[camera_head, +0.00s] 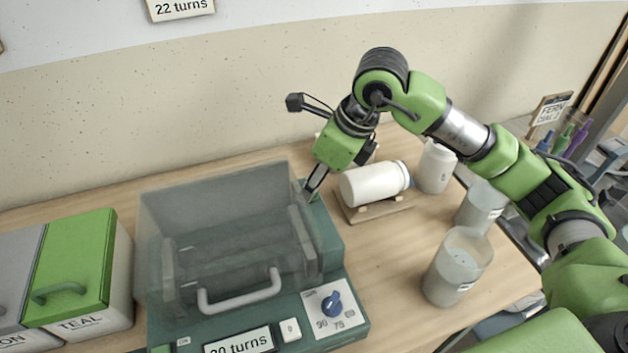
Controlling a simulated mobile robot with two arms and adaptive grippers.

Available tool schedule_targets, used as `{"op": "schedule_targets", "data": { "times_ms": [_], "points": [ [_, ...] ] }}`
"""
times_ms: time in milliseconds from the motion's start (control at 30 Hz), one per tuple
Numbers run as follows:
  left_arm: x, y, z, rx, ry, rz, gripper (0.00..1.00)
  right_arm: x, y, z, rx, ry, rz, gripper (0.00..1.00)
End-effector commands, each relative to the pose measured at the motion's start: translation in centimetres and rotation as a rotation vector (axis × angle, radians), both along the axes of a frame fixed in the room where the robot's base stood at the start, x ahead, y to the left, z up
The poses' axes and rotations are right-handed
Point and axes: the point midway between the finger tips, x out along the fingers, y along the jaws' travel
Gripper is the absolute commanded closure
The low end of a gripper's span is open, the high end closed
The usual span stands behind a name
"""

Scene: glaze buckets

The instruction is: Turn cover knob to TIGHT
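A green machine (335,250) with a clear grey cover (215,205) stands on the table, and the cover has a light grey handle (240,292). A blue knob (331,303) sits on a white dial plate at its front right, with small numbers around it. I cannot read the word TIGHT anywhere, and no other knob shows clearly. My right gripper (314,183) points down at the machine's back right corner, close beside the cover. Its fingers look close together, but whether they hold anything there is hidden. My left gripper is out of view.
A white jar (373,184) lies on a wooden cradle (378,210) just right of my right gripper. Another white jar (436,168) and two translucent containers (458,268) (480,207) stand further right. A green-lidded TEAL bin (75,262) stands left of the machine.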

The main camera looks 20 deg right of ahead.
Motion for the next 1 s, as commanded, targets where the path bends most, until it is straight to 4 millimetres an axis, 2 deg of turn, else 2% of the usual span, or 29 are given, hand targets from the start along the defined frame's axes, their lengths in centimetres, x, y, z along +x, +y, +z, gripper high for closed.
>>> {"op": "schedule_targets", "data": {
  "times_ms": [200, 400, 600, 1000],
  "points": [
    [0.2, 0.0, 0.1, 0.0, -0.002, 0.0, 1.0, -0.7, -0.8, 3.5, 0.009, -0.011, 0.0, 0.6],
    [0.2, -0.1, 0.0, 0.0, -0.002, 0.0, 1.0, -1.4, -1.7, 5.9, 0.006, -0.01, -0.002, 0.6],
    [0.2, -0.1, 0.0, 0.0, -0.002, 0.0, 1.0, -1.7, -2.1, 6.8, 0.004, -0.006, -0.003, 0.6],
    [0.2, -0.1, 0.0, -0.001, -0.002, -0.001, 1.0, -1.7, -2.2, 6.8, 0.003, -0.006, -0.004, 0.6]
  ]
}}
